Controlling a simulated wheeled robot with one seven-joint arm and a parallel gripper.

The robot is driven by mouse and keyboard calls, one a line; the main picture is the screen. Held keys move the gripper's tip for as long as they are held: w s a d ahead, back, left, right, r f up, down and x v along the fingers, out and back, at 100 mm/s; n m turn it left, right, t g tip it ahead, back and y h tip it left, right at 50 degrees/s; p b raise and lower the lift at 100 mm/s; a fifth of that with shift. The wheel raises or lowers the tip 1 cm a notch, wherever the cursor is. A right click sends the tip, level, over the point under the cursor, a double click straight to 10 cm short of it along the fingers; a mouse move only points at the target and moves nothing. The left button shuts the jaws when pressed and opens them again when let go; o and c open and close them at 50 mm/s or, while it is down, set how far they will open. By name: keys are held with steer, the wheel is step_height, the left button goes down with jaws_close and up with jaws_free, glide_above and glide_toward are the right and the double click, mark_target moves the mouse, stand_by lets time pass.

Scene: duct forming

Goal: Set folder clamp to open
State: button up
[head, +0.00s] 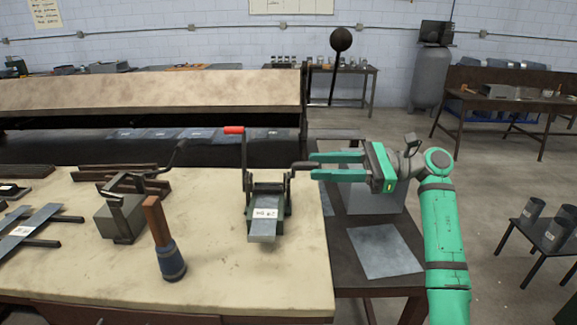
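A small dark bench folder (277,188) with a white label stands near the right edge of the pale-topped table. An upright lever with a red grip (234,130) rises on its left side. A dark lever (303,166) on its right side points right toward my gripper. My gripper (313,166) comes in from the right with two green fingers apart, one above the other in the picture. The dark lever's end lies at the gap between the fingertips; I cannot tell whether they touch. A grey metal sheet (262,231) lies at the folder's front.
On the pale table (215,285) stand a wooden-handled tool (169,262), a grey block with a clamp (119,217) and dark bars at left. A lower dark table at right holds a grey box (372,198) and a flat sheet (381,250). A long machine spans behind.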

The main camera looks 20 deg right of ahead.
mark_target(296, 166)
steer(key=x, duration=0.8)
steer(key=shift+f, duration=0.1)
steer(key=shift+c, duration=0.6)
jaws_close()
